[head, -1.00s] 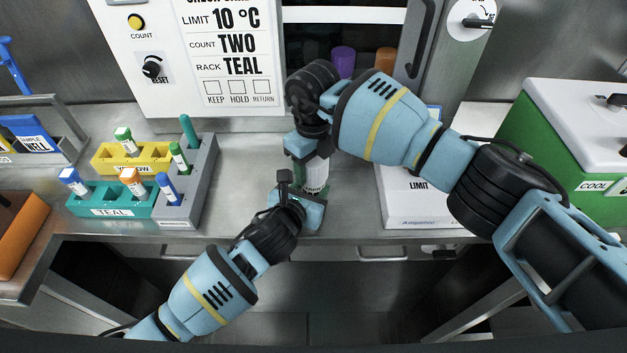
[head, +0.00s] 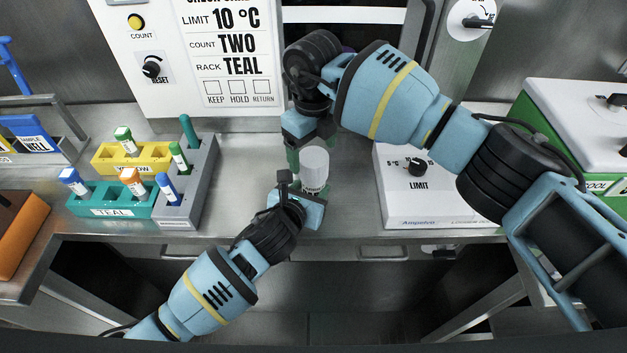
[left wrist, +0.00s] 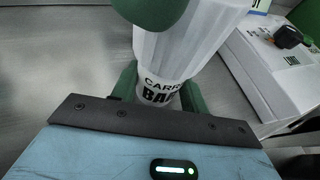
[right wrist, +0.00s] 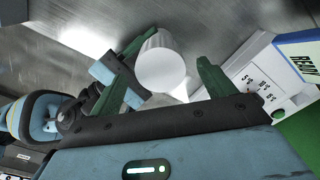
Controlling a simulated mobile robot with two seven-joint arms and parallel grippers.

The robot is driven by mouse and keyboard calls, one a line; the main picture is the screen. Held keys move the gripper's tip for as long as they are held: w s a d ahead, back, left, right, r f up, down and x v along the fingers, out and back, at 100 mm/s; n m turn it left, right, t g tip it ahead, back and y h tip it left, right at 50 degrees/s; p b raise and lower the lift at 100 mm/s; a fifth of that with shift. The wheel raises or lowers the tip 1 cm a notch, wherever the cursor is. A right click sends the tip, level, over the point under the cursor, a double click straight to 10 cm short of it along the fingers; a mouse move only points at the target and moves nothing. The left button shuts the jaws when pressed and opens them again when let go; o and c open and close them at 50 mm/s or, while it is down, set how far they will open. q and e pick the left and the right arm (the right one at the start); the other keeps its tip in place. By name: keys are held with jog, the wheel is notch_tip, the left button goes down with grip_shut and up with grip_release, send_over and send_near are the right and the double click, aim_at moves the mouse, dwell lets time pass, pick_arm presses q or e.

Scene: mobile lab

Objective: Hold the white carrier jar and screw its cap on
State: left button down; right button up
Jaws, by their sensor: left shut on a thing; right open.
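The white carrier jar (head: 312,188) stands upright on the bench, with black lettering on its side. Its white ribbed cap (head: 315,160) sits on top of it; how tightly it is screwed cannot be told. My left gripper (head: 310,196) is shut on the jar's lower part, and its green fingers flank the lettering in the left wrist view (left wrist: 155,95). My right gripper (head: 307,150) is open just above the cap. In the right wrist view the cap's round top (right wrist: 161,69) lies between the spread green fingers, apart from them.
A white box with a dial (head: 430,195) stands to the right of the jar. A teal rack (head: 110,200), a yellow rack (head: 125,160) and a grey rack (head: 195,185) with tubes stand on the left. Bare bench lies between the racks and jar. The front edge is close.

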aim_at(309, 191)
notch_tip(309, 191, up, 7)
jog(key=shift+r, duration=0.1)
dwell(0.3)
pick_arm(q)
jog(key=c, duration=0.7)
grip_release()
jog(key=shift+o, duration=0.2)
jog(key=shift+s, duration=0.1)
jog(key=p+v, duration=0.1)
jog(key=v, duration=0.5)
jog(key=shift+s+a+r, duration=0.1)
jog(key=shift+s+r, duration=0.1)
jog(key=shift+r, duration=0.05)
jog(key=shift+s+a+r, duration=0.15)
jog(key=shift+s+a, duration=0.05)
jog(key=shift+s, duration=0.3)
pick_arm(e)
notch_tip(309, 191, up, 4)
jog(key=shift+f, duration=0.15)
jog(key=shift+s, duration=0.1)
